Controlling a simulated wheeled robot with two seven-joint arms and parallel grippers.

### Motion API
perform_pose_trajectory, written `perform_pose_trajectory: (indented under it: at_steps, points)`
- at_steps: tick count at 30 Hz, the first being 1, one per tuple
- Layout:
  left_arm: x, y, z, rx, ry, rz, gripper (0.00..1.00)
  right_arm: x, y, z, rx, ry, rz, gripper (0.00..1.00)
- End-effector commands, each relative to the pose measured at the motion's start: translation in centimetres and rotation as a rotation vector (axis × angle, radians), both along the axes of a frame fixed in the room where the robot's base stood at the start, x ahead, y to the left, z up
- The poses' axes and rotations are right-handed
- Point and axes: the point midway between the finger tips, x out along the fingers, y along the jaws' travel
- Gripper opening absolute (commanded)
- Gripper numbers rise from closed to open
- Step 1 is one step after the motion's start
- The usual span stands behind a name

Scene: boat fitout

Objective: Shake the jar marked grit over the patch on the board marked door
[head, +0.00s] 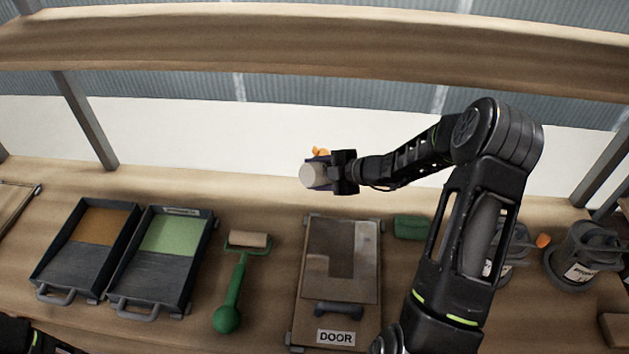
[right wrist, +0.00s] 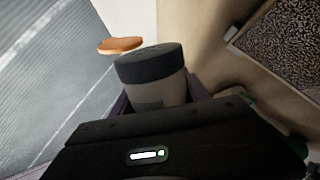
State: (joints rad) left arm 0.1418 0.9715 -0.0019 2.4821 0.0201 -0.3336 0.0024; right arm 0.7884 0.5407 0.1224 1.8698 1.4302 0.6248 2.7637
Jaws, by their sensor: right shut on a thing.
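My right gripper (head: 328,173) is shut on a jar (head: 312,177) with a pale body. In the right wrist view the jar (right wrist: 155,80) has a dark cap with small holes; no marking on it can be read. The jar is held in the air, tilted, behind the far end of the board marked DOOR (head: 318,310). The board lies on the bench and carries a brown patch (head: 318,238) with a greyer area beside it. A dark speckled surface (right wrist: 290,40) shows at the right of the wrist view. My left gripper is out of view.
Left of the board lie a green-handled roller (head: 238,280) and two trays, one with orange (head: 105,225) and one with green (head: 170,232). A green block (head: 411,227) and grey cans (head: 580,262) stand right. An orange thing (head: 320,152) shows by the jar. A wooden beam (head: 300,40) crosses above.

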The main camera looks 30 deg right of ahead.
Motion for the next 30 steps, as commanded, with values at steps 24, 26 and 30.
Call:
perform_pose_trajectory:
  at_steps: [24,26,30]
  points:
    - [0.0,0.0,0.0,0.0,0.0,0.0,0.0,-1.9,-2.9,1.1,-0.001,-0.003,0.0,0.13]
    - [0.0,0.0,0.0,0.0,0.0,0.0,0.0,-2.3,-3.4,1.2,-0.001,-0.002,0.0,0.13]
    - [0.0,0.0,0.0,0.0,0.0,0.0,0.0,-3.0,-4.5,1.6,-0.002,-0.002,-0.001,0.13]
